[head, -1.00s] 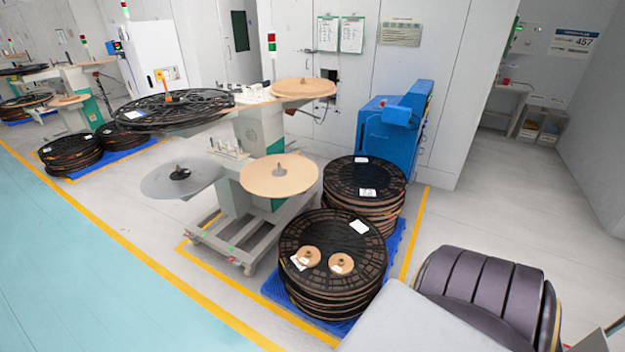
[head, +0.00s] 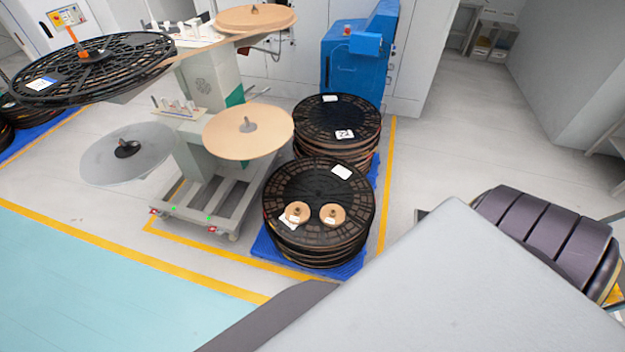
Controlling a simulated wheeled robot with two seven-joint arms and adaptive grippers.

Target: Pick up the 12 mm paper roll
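Two small tan paper rolls lie side by side on top of the front stack of black reels (head: 318,186) in the head view. The left roll (head: 297,213) overlaps a white paper label on the reel. The right roll (head: 332,215) lies just beside it. Each has a dark centre and a small white tag. The tags are too small to read, so I cannot tell which roll is 12 mm. Neither of my grippers shows in the view.
A rewind stand with a tan disc (head: 248,131), a grey disc (head: 127,153) and a large black reel (head: 92,66) stands left of the stacks. A second reel stack (head: 337,120) and a blue machine (head: 357,62) are behind. Floor to the right (head: 440,140) is clear.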

